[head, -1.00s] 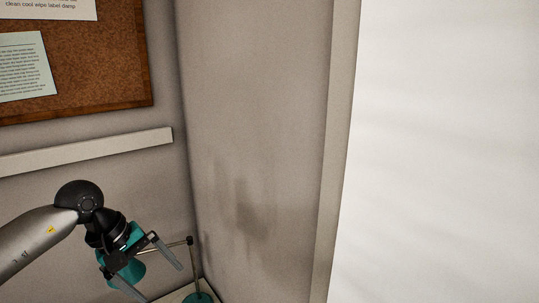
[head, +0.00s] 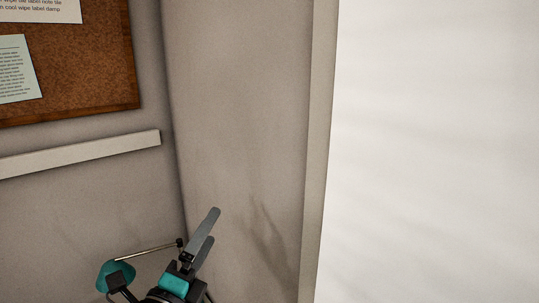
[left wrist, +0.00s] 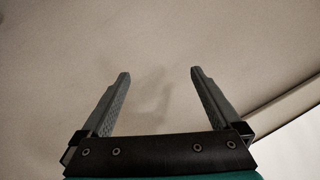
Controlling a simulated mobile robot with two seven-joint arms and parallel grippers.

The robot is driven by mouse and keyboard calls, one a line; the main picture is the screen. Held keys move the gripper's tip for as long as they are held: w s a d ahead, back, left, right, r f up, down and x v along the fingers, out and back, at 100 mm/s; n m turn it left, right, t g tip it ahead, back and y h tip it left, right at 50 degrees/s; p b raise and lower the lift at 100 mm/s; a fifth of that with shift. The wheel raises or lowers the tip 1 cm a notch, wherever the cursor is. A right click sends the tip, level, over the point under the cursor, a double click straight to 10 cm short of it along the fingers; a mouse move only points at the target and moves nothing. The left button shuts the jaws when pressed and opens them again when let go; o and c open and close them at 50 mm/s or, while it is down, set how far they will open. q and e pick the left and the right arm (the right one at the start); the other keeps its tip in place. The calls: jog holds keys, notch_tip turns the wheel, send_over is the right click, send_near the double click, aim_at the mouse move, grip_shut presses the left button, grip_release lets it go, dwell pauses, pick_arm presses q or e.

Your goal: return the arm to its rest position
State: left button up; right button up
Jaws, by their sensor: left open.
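My left gripper (head: 209,236) is at the bottom of the head view, its fingers pointing up and a little right in front of the wall corner. In the left wrist view the gripper (left wrist: 158,74) has its two grey fingers spread apart with nothing between them. Most of the left arm is below the head view's edge. My right gripper is in neither view.
A corkboard (head: 70,70) and a pale rail (head: 80,154) are on the left wall. A bright white panel (head: 430,150) with a beige frame fills the right side.

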pick_arm(q)
jog(key=s+a+f+n+g+y, duration=0.3)
jog(key=s+f+n+y, duration=0.1)
jog(key=f+n, duration=0.35)
jog(key=s+a+f+n+g+y, duration=0.3)
jog(key=s+a+f+n+g, duration=0.1)
jog(key=f+n, duration=0.35)
jog(key=s+d+f+n+g, duration=0.1)
jog(key=s+f+n+g, duration=0.25)
jog(key=s, duration=0.25)
jog(key=s+f+n+g+h, duration=0.1)
jog(key=s+f+n+g, duration=0.2)
jog(key=s, duration=0.4)
jog(key=s+d+f+n+g, duration=0.1)
jog(key=s+f+n+g, duration=0.1)
jog(key=s+f+g, duration=0.3)
notch_tip(320, 180, down, 28)
jog(key=s+t+b, duration=0.1)
jog(key=s+b, duration=0.1)
jog(key=b, duration=0.5)
jog(key=s+a+f+b, duration=0.1)
jog(key=s+f+b, duration=0.2)
jog(key=s+f, duration=0.4)
jog(key=s+a+f+g+b, duration=0.1)
jog(key=s+f+b, duration=0.3)
jog(key=s+f, duration=0.4)
notch_tip(320, 180, down, 6)
jog(key=shift+a+r+m, duration=0.15)
jog(key=shift+a+m, duration=0.15)
jog(key=shift+m, duration=0.05)
